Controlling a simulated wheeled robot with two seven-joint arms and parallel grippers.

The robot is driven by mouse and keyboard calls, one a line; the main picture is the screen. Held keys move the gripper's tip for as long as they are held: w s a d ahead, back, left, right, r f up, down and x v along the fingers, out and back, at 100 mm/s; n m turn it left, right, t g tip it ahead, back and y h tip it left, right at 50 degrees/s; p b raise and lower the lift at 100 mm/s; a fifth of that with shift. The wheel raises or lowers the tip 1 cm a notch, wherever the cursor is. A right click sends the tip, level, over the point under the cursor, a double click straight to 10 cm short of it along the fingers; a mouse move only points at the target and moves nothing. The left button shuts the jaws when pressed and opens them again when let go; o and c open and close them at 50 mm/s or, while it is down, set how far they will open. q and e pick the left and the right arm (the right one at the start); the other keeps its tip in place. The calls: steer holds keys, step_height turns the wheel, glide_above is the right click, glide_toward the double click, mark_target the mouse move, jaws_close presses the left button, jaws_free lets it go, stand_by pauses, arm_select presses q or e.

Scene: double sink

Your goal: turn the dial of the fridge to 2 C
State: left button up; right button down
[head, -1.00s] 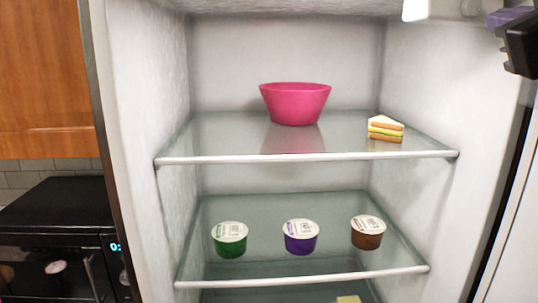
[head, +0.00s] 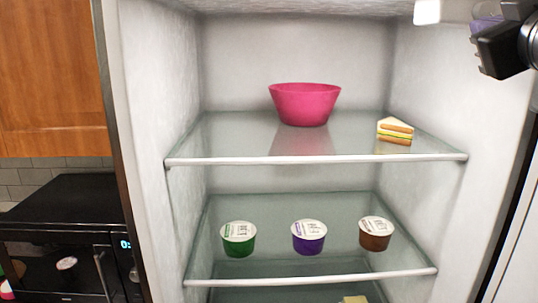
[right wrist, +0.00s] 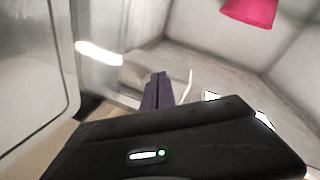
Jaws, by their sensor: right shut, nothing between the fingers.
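The open fridge (head: 240,60) fills most of the head view. A white housing (head: 427,11) hangs from its ceiling at the top right, cut off by the picture edge. The dial's face and numbers cannot be made out; my right gripper covers the area beside the housing. My right gripper (head: 484,24) is at the top right, its purple fingers just right of the housing; I cannot tell whether they touch it. In the right wrist view the fingers (right wrist: 158,90) are shut together and empty. My left gripper is not in view.
A pink bowl (head: 305,105) and a sandwich (head: 395,131) stand on the upper glass shelf (head: 235,140). Green (head: 238,239), purple (head: 309,237) and brown (head: 376,234) cups stand on the shelf below. A black microwave (head: 65,235) is at the left.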

steer(key=shift+w, duration=0.7)
steer(key=shift+d+r, duration=0.1)
steer(key=shift+r, duration=0.4)
stand_by(0.5)
steer(key=shift+a+r, duration=0.25)
steer(key=shift+a, duration=0.05)
steer(key=shift+a+f, duration=0.1)
steer(key=shift+f, duration=0.15)
steer(key=shift+a+b, duration=0.3)
